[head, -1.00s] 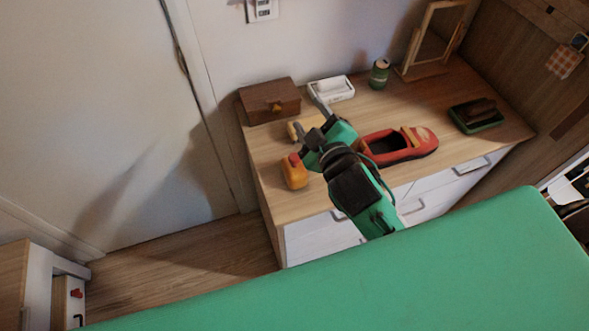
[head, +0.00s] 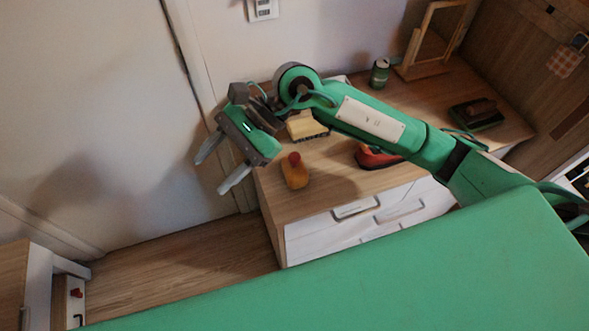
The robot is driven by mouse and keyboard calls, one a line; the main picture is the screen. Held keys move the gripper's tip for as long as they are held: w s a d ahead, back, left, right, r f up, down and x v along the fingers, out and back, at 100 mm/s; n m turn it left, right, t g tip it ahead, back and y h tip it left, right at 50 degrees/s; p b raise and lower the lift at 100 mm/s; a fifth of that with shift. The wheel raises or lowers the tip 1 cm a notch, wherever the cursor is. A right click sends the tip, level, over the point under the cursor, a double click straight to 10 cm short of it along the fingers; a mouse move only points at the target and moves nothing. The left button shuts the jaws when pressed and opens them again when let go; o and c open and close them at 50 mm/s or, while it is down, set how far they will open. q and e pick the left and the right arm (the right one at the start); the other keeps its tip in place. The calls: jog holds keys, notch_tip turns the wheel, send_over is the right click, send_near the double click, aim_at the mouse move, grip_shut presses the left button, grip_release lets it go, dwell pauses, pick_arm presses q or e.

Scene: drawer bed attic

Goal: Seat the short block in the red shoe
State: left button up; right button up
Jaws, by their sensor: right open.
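The red shoe (head: 376,159) lies on the dresser top, and my right forearm hides most of it. A pale yellow block-like piece (head: 307,126) with a dark lower edge sits on the dresser to the left of the shoe, just below my wrist; I cannot tell whether it is the short block. My right gripper (head: 211,175) is open and empty, its fingers pointing down-left past the dresser's left edge. It is left of the pale yellow piece and apart from it. My left gripper is not in view.
An orange bottle with a red cap (head: 294,172) stands near the dresser's front left. A green can (head: 380,73), a wooden frame (head: 431,40) and a dark green tray (head: 476,114) stand further right. My arm mostly hides the brown box at the back left.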

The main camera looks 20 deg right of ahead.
jog(key=w+d+f+n+t+h, duration=0.2)
jog(key=w+d+f+h, duration=0.25)
jog(key=d, duration=0.25)
jog(key=t+h, duration=0.2)
jog(key=h, duration=0.5)
send_over(294, 156)
jog(key=shift+n, duration=0.4)
notch_tip(294, 156, down, 8)
jog(key=p, duration=0.2)
jog(key=shift+d+r+p, duration=0.1)
jog(key=shift+p, duration=0.3)
jog(key=shift+f+p, duration=0.5)
jog(key=shift+p, duration=0.1)
notch_tip(294, 156, down, 3)
jog(key=shift+s+f+p, duration=0.1)
jog(key=shift+p, duration=0.8)
jog(key=shift+f, duration=0.55)
grip_shut()
